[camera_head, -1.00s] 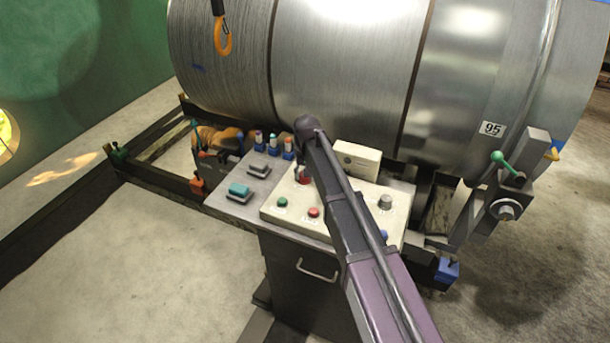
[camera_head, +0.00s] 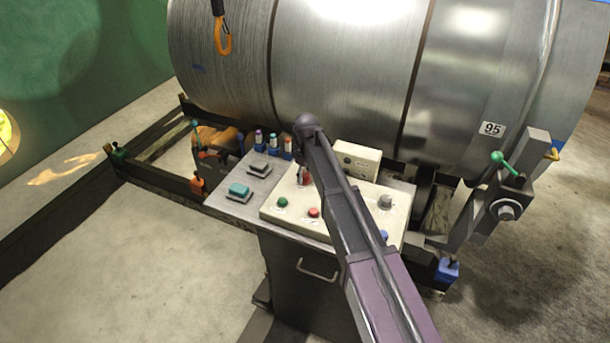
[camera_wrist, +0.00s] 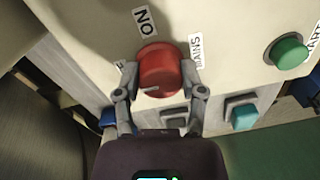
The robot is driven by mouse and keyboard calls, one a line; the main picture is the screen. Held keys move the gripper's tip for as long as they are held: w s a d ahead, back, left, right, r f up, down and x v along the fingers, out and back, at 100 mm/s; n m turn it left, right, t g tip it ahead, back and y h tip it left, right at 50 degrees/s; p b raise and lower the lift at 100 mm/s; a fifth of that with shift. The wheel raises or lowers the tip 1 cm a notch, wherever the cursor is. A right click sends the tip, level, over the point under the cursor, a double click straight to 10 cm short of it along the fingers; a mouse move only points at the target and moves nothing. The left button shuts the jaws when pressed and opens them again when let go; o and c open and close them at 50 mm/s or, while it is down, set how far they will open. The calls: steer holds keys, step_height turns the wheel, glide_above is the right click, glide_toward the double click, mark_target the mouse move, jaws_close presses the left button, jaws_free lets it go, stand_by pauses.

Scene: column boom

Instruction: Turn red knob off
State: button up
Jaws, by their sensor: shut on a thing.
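The red knob (camera_wrist: 160,70) is round and sits on the cream control panel (camera_wrist: 225,30) in the wrist view, beside labels reading "NO" and "MAINS". A pale mark on its face lies near its lower edge. My gripper (camera_wrist: 160,88) is shut on the knob, one finger on each side of it. Part of another label shows left of the knob and is mostly hidden by my finger. In the head view only a small part of the red knob (camera_head: 305,178) shows; my arm hides most of the knob and my gripper.
A green button (camera_head: 283,202), a red button (camera_head: 314,212) and a grey knob (camera_head: 385,202) are on the same panel. A teal switch (camera_head: 239,189) stands left of it. A cream box (camera_head: 357,158) and a big metal drum (camera_head: 340,70) are behind.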

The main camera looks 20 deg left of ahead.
steer(key=shift+n, duration=0.3)
steer(key=o, duration=1.1)
steer(key=shift+o, duration=0.2)
steer(key=shift+m, duration=0.5)
